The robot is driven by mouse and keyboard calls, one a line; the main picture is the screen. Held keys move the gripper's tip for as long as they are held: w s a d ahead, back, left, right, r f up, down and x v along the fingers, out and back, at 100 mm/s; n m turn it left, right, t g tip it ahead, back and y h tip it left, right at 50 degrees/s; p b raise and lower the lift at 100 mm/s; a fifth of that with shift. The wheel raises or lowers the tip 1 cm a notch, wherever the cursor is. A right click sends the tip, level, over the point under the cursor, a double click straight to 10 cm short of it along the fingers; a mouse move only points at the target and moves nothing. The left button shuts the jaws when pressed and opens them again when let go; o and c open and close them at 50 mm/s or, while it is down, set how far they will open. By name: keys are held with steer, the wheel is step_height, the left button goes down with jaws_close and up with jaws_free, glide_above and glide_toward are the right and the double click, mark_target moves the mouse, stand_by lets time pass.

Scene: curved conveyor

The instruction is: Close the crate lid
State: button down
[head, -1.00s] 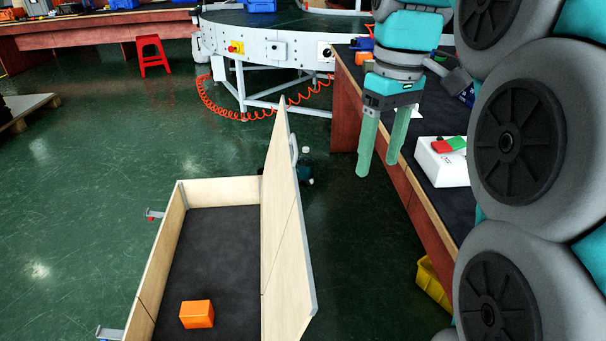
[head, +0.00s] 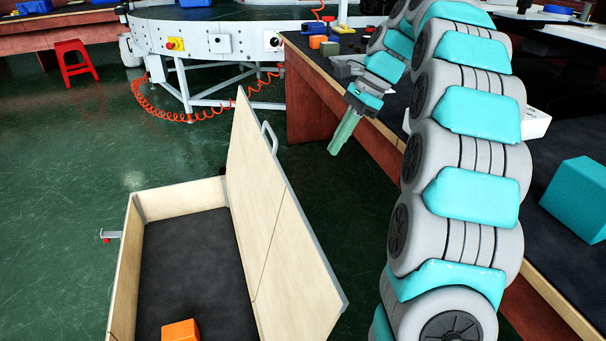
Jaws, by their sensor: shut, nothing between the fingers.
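The wooden crate (head: 126,262) stands on the floor at the lower left, with a dark inside floor. Its lid (head: 262,215) stands raised along the crate's right side, hinged there, with a grey handle (head: 270,138) on its outer face. An orange block (head: 181,331) lies inside the crate, partly cut off by the picture's bottom edge. My gripper (head: 338,147) is shut and empty. It hangs to the right of the lid, apart from it, near the workbench edge, fingers pointing down and left.
A workbench (head: 325,112) with several items runs along the right, largely behind my arm. A grey metal latch (head: 110,235) sticks out from the crate's left wall. The curved conveyor (head: 215,45) and a red stool (head: 75,62) stand behind. Green floor is clear left of the crate.

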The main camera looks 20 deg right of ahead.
steer(key=a+f+b, duration=0.4)
steer(key=a+f, duration=0.3)
steer(key=a, duration=0.1)
steer(key=shift+s+a+f, duration=0.2)
steer(key=shift+a+f, duration=0.15)
steer(key=shift+r, duration=0.1)
stand_by(0.3)
